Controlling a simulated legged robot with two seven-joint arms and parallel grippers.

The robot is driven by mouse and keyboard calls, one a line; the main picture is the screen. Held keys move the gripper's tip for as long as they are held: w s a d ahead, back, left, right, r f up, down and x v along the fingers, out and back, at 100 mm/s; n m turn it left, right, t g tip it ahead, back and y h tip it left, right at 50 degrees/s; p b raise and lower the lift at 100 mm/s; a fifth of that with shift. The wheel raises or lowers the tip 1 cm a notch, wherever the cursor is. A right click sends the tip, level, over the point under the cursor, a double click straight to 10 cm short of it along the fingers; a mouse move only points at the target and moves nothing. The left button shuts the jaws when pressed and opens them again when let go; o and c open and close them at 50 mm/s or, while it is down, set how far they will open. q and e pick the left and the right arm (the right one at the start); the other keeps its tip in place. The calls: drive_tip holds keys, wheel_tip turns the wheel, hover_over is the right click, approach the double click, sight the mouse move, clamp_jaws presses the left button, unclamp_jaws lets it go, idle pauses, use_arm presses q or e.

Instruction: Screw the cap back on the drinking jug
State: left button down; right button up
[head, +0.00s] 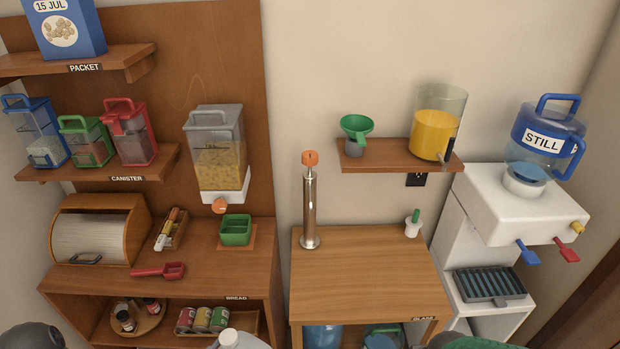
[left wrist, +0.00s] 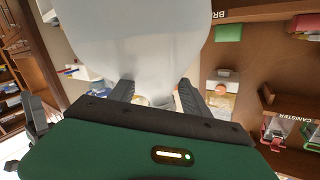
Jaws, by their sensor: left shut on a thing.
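A large whitish translucent jug (left wrist: 150,40) fills the upper middle of the left wrist view. My left gripper (left wrist: 155,94) is shut on it, one dark finger on each side of its narrower end. The top of what looks like the same jug (head: 238,340) shows at the bottom edge of the head view, mostly cut off. I cannot make out a separate cap for it, nor whether its mouth is covered. A green and grey part at the bottom right edge of the head view looks like my right gripper's body (head: 480,343); its fingers are out of frame.
A steel post with an orange top (head: 310,200) and a small green-topped white item (head: 412,223) stand on the wooden table (head: 360,285), otherwise clear. A water dispenser (head: 515,210) bears a blue STILL jug (head: 545,141). A shelf unit (head: 200,262) stands left.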

use_arm(q)
drive_tip(key=shift+w+d+r, duration=0.1)
drive_tip(key=shift+d+r, duration=0.1)
drive_tip(key=shift+r, duration=0.1)
drive_tip(key=w+d+f+m+g+h, duration=0.2)
drive_tip(key=d+m+g+h, duration=0.5)
drive_tip(key=d, duration=0.8)
drive_tip(key=shift+d+m+g+h, duration=0.15)
drive_tip(key=shift+m+g+h, duration=0.3)
drive_tip(key=shift+g, duration=0.45)
